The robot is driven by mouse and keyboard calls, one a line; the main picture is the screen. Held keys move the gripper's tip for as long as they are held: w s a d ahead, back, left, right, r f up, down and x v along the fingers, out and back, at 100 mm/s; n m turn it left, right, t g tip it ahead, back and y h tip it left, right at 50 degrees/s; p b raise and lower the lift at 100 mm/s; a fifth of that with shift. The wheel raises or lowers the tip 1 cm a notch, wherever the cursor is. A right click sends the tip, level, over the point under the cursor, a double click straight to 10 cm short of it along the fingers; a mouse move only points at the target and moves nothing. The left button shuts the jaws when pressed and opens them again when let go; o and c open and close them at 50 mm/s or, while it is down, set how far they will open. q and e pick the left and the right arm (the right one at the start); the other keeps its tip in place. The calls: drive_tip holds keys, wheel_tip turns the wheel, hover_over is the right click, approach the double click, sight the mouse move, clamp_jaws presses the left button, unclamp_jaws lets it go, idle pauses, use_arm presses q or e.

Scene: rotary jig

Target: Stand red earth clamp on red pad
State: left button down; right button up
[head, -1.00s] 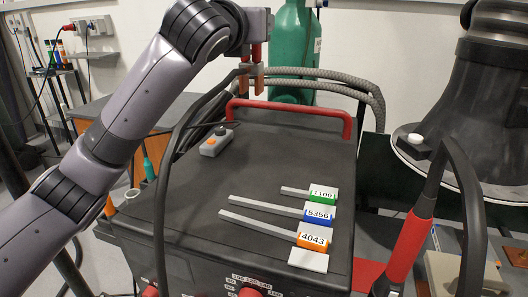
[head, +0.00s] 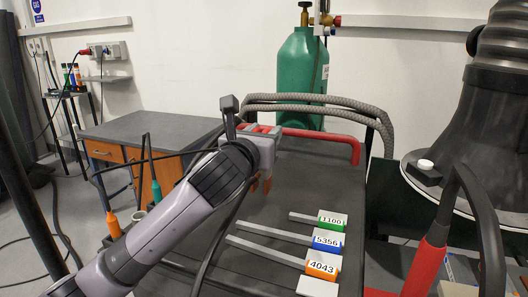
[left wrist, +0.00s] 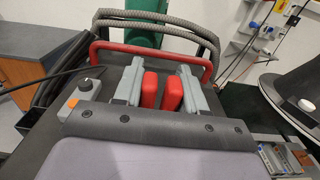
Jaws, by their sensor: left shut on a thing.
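My left gripper (head: 264,134) is above the black top of the welding machine. It is shut on the red earth clamp, whose two red handle parts (left wrist: 150,90) sit between the grey fingers in the left wrist view. In the head view, the clamp's copper-coloured jaws (head: 266,184) hang below the gripper, clear of the label strips. A red patch (head: 379,293), probably the red pad, shows at the bottom edge right of the machine, mostly cut off. My right gripper is not in view.
Three numbered strips, green (head: 331,221), blue (head: 327,240) and orange (head: 321,266), lie on the machine top. A red rail (head: 330,140) and grey hoses (head: 310,101) run behind. A red torch handle (head: 416,266) stands at right. A grey control box (left wrist: 85,92) shows in the wrist view.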

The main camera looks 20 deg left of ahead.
sight(265, 175)
use_arm(q)
drive_tip(key=shift+f, duration=1.85)
drive_tip(key=c, duration=0.8)
unclamp_jaws()
drive_tip(key=shift+f, duration=0.15)
drive_tip(key=shift+o, duration=0.8)
drive_tip(key=shift+s, duration=0.1)
